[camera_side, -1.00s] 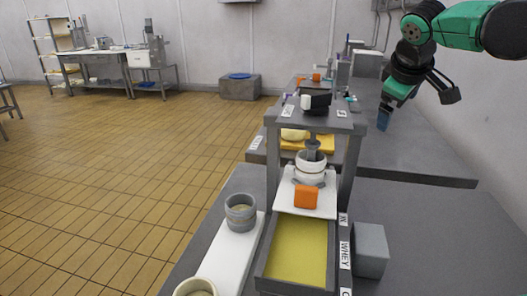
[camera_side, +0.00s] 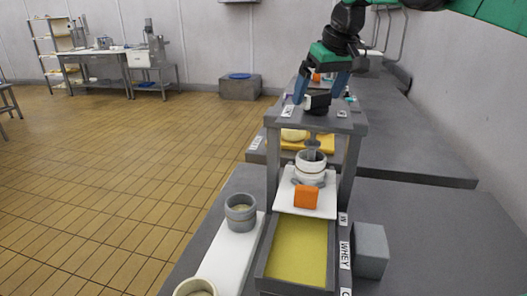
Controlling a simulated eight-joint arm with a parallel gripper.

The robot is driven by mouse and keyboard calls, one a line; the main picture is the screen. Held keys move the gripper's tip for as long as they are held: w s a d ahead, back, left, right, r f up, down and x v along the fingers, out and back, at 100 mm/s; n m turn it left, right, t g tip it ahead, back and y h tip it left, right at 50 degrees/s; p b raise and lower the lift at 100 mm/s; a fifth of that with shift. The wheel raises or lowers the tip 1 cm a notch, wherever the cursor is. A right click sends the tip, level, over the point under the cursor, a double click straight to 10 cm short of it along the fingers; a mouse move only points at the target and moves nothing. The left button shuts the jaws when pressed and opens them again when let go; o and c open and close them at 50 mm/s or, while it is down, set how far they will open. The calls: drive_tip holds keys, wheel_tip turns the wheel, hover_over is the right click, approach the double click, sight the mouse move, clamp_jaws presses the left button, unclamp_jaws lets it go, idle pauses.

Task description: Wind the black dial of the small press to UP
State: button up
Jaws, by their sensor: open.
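The small press (camera_side: 352,150) is a grey frame standing on the bench, with a white and grey mould (camera_side: 310,168) under its screw. The black dial (camera_side: 319,99) sits on top of the press, with a white part at its left end. A label lies on the press top left of the dial; its word is too small to read for sure. My gripper (camera_side: 319,92) is above the press top, pointing down and open. One blue finger is to the left of the dial and the other to its right. I cannot tell whether either finger touches the dial.
An orange block (camera_side: 306,196) stands in front of the mould on a white board. Below is a yellow-bottomed tray (camera_side: 299,245). A grey block (camera_side: 370,250) is at right, and a grey cup (camera_side: 240,212) stands on a white strip at left.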

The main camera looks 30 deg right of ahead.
drive_tip(key=shift+w+f, duration=0.1)
drive_tip(key=shift+f, duration=0.05)
drive_tip(key=c, duration=1.1)
